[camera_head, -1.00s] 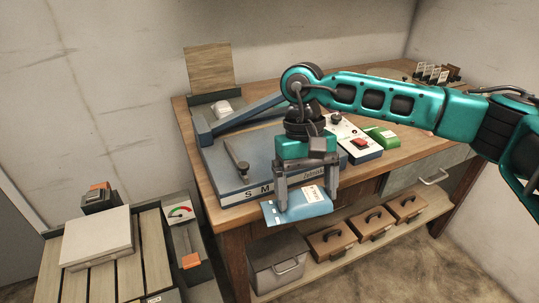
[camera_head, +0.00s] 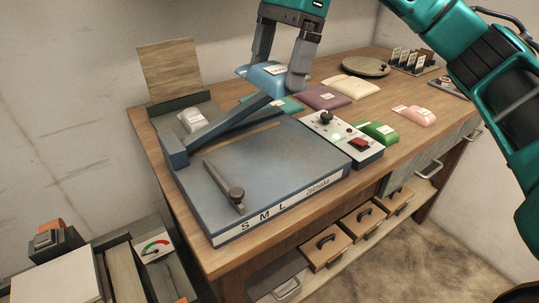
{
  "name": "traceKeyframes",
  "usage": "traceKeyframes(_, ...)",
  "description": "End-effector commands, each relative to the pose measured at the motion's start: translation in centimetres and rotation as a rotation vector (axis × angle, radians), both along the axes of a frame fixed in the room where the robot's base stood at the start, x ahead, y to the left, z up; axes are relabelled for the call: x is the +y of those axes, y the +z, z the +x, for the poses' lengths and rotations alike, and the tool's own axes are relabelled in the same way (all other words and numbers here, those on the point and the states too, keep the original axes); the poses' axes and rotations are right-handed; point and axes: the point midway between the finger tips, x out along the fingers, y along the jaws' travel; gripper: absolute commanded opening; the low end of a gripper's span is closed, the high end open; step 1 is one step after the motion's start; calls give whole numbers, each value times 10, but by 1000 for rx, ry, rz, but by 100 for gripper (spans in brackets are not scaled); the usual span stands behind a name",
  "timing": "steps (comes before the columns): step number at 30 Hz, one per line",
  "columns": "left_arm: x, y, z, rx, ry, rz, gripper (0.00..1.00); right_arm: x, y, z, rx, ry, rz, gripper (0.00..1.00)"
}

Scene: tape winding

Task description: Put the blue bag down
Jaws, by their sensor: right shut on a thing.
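The blue bag (camera_head: 262,80) has a white label on top. My right gripper (camera_head: 276,78) is shut on it and holds it above the back of the table (camera_head: 172,165), over the far side of the blue-grey machine marked S M L (camera_head: 255,175). Part of the bag is hidden by the fingers. My left gripper does not show.
A purple bag (camera_head: 325,98), a cream bag (camera_head: 350,87), a green bag (camera_head: 375,132) and a pink bag (camera_head: 414,115) lie on the table. A control box (camera_head: 340,138) stands beside the machine. A round plate (camera_head: 366,67) lies at the back. A white bag (camera_head: 191,120) sits at the left.

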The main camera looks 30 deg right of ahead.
Motion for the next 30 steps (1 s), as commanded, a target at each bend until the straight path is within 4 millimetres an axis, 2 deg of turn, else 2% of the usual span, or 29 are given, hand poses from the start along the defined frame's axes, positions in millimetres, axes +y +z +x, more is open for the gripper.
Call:
traceKeyframes(1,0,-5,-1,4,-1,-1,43,-1,-17,-1,5,-1,-2,59)
traceKeyframes(3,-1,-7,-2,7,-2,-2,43,-1,-37,-1,6,2,-2,59)
traceKeyframes(12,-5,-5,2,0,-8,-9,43,0,-111,-1,3,3,-1,59)
traceKeyframes(15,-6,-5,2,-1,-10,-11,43,0,-126,-1,2,3,0,59)
traceKeyframes(22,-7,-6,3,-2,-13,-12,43,0,-142,0,2,4,-1,59)
traceKeyframes(27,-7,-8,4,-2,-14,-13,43,0,-168,-1,4,3,-2,59)
traceKeyframes(30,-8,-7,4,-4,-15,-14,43,0,-176,0,0,4,0,59)
